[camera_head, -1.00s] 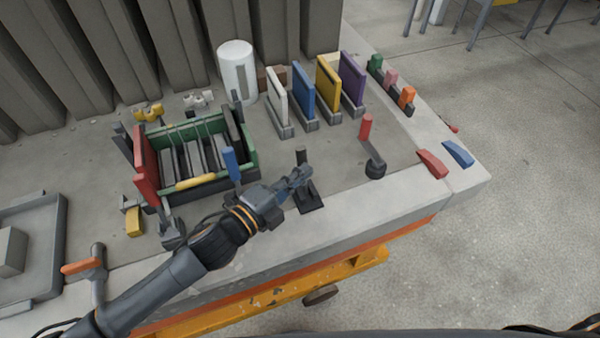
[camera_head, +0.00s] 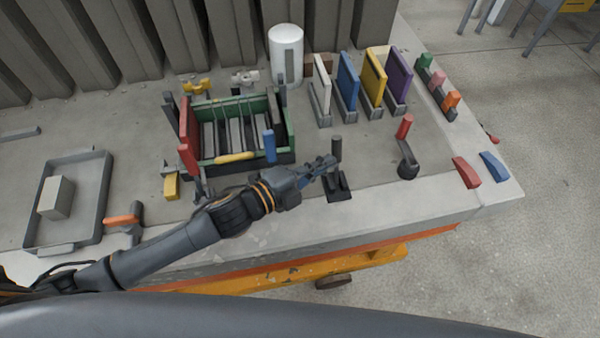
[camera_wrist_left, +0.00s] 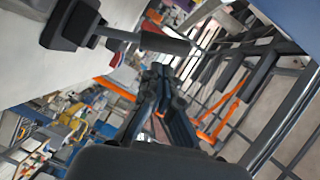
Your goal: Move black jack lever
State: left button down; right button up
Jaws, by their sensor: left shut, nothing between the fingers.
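The black jack lever (camera_head: 336,147) stands about upright on its dark base (camera_head: 339,190) near the table's front edge. My left gripper (camera_head: 327,164) is shut and empty, close to the left side of the lever at about mid-height. The head view does not show clearly whether they touch. In the left wrist view the shut fingers (camera_wrist_left: 160,80) point away from the camera, and the lever's dark handle (camera_wrist_left: 162,42) lies across the view just above the fingertips, with its base (camera_wrist_left: 68,22) at upper left. My right gripper is not in view.
A red-handled lever (camera_head: 404,128) stands to the right. A green-edged box (camera_head: 281,105) with a blue handle (camera_head: 269,146) is to the left, behind my arm. Coloured upright panels (camera_head: 348,82) and a white cylinder (camera_head: 285,55) stand behind. A grey tray (camera_head: 100,200) lies far left.

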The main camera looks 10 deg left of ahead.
pick_arm(q)
jog(key=v, duration=0.9)
jog(key=shift+s+a, duration=0.2)
